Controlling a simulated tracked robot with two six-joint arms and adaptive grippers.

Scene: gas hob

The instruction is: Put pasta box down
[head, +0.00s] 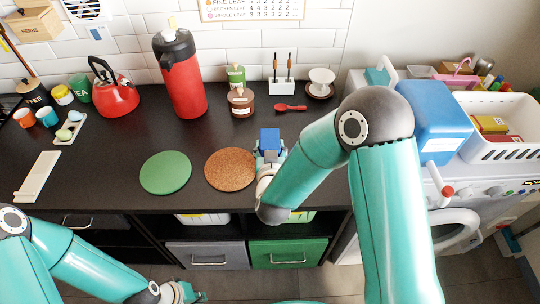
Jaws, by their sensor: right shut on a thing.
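A small blue box (270,136), which I take to be the pasta box, is at the fingers of my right gripper (270,153). The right gripper is shut on it, just right of the cork mat. My wrist and arm hide part of the gripper and the counter below. I cannot tell whether the box touches the black counter (120,200). My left gripper (193,295) is low in the head view, in front of the drawers and below the counter edge. It is too small and cut off to tell open from shut.
A green round mat (165,173) and a cork mat (230,169) lie on the counter. A blue container (435,115) and white basket (505,148) are at right.

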